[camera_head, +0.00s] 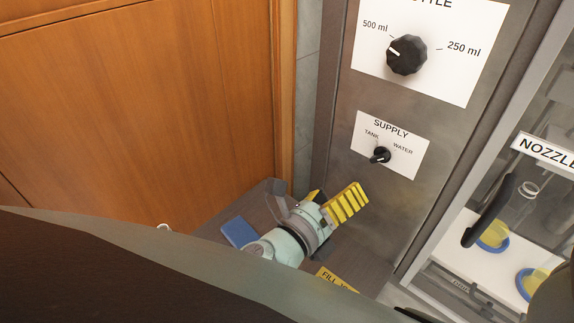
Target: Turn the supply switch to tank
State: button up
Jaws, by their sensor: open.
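The supply switch (381,155) is a small black knob on a white label plate (411,160) marked SUPPLY, on the grey metal panel. TANK is printed at its upper left and WATER at its upper right. The knob is too small to tell for sure which mark it points to. My gripper (338,193), with yellow ridged fingers, is below and left of the switch. It is open and empty, apart from the switch. One finger is mostly hidden behind the gripper body.
Above is a larger black bottle knob (407,55) marked 500 ml and 250 ml. At right, a framed nozzle compartment (458,250) has a black handle (489,210). A wooden door (140,110) stands at left. A blue item (239,233) lies on the dark surface below.

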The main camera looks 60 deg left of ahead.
aim_at(376, 158)
jog(key=p+x, duration=0.2)
jog(key=x, duration=1)
jog(key=shift+w+r, duration=0.2)
jog(key=shift+w, duration=0.2)
jog(key=shift+w+a+f, duration=0.1)
jog(key=shift+w, duration=0.35)
jog(key=c, duration=1.2)
